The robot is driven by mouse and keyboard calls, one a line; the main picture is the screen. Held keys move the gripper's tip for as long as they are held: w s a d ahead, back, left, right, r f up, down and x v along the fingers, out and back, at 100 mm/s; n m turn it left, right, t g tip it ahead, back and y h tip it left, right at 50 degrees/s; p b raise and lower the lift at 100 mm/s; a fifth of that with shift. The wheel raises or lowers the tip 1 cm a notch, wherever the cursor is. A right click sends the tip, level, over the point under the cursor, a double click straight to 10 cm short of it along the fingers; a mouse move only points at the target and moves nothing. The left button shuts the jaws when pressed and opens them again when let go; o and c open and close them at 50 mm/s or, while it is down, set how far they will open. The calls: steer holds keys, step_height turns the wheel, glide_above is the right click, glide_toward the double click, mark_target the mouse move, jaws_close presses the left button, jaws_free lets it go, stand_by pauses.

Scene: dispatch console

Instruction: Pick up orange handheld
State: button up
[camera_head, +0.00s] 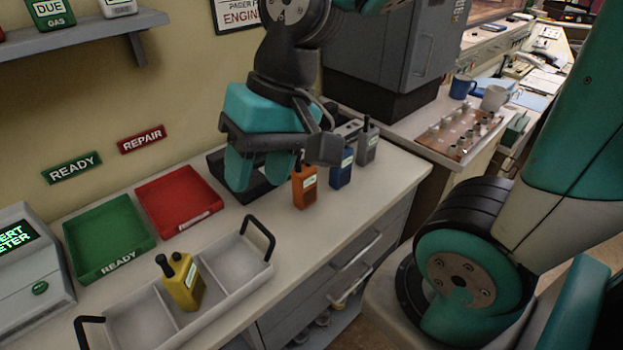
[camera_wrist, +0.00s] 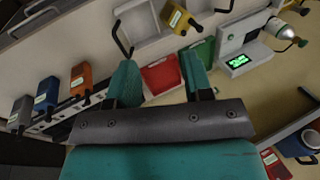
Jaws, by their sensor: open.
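The orange handheld (camera_head: 305,186) stands upright on the white counter, with a blue and a grey handheld in a row to its right. It also shows in the wrist view (camera_wrist: 81,79), at the left. My gripper (camera_head: 258,172) is open and empty, with its teal fingers pointing down to the left of the orange handheld and apart from it. In the wrist view my fingertips (camera_wrist: 160,75) frame the red tray rather than the handheld. The top of the orange handheld is partly covered by my gripper in the head view.
The blue handheld (camera_head: 342,169) and grey handheld (camera_head: 367,143) stand close by. A yellow handheld (camera_head: 181,281) stands in the white divided carrier (camera_head: 235,263) with black handles. A green READY tray (camera_head: 108,238) and red tray (camera_head: 180,200) lie behind it. A dark rack sits behind my gripper.

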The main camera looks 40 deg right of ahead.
steer(key=w+d+m+t, duration=0.2)
steer(key=w+d+m, duration=0.75)
steer(key=m, duration=0.55)
steer(key=m+h+p, duration=0.2)
steer(key=m, duration=1.1)
glide_above(299, 171)
steer(key=d, duration=0.2)
steer(key=shift+t, duration=0.4)
steer(key=f, duration=1.1)
steer(key=shift+s+a+f, duration=0.15)
steer(key=shift+a+f, duration=0.1)
steer(key=shift+f, duration=0.05)
steer(key=shift+s+p+x, duration=0.2)
steer(key=shift+p+x, duration=0.3)
steer(key=shift+x, duration=0.85)
steer(key=shift+s+p+x, duration=0.15)
steer(key=shift+p+x, duration=0.3)
steer(key=shift+x, duration=0.85)
steer(key=shift+f, duration=0.15)
steer(key=shift+c, duration=0.4)
steer(key=shift+y, duration=0.3)
jaws_close()
